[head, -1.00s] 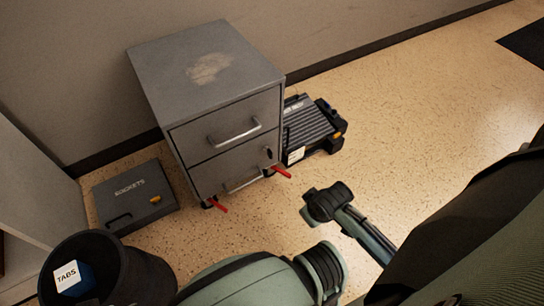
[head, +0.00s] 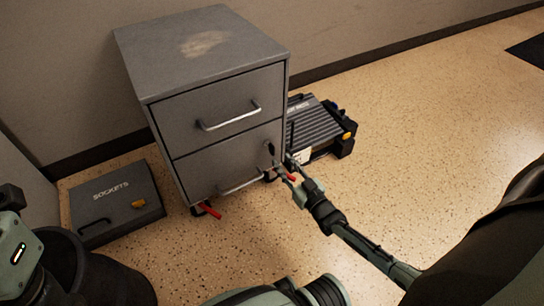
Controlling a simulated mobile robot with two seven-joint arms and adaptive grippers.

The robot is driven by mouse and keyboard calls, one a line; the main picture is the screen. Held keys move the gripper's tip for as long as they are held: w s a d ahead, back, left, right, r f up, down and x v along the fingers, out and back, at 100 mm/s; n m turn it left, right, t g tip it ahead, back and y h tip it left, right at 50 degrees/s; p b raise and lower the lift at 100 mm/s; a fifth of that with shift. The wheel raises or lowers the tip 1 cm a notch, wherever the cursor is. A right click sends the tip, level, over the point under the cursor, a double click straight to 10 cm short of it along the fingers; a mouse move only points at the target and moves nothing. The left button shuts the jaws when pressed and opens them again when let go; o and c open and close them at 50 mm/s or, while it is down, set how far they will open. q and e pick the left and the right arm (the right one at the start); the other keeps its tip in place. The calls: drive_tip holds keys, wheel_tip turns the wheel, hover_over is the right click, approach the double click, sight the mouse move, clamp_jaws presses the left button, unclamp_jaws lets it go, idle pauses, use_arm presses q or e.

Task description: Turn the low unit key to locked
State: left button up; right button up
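The low unit is a grey metal cabinet (head: 215,100) with two drawers, standing against the wall. A small dark lock or key (head: 269,148) shows at the right side of its lower drawer front; which way it is turned is too small to tell. My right gripper (head: 281,162) is at the cabinet's lower right front corner, just below and right of the lock. Its fingers look apart, with nothing clearly between them; contact with the key cannot be told. Part of my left arm shows at the left edge, but its gripper fingers do not show.
Red caster levers stick out below the cabinet, one at left (head: 210,211) and one beside my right gripper (head: 291,177). A grey sockets case (head: 115,200) lies left, a ribbed dark case (head: 322,125) right. A black bin (head: 110,280) stands front left. The right floor is clear.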

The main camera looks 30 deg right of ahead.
sight(274, 151)
drive_tip(key=w+b, duration=0.2)
drive_tip(key=w, duration=0.5)
drive_tip(key=shift+w+a, duration=0.15)
drive_tip(key=shift+w, duration=0.25)
clamp_jaws()
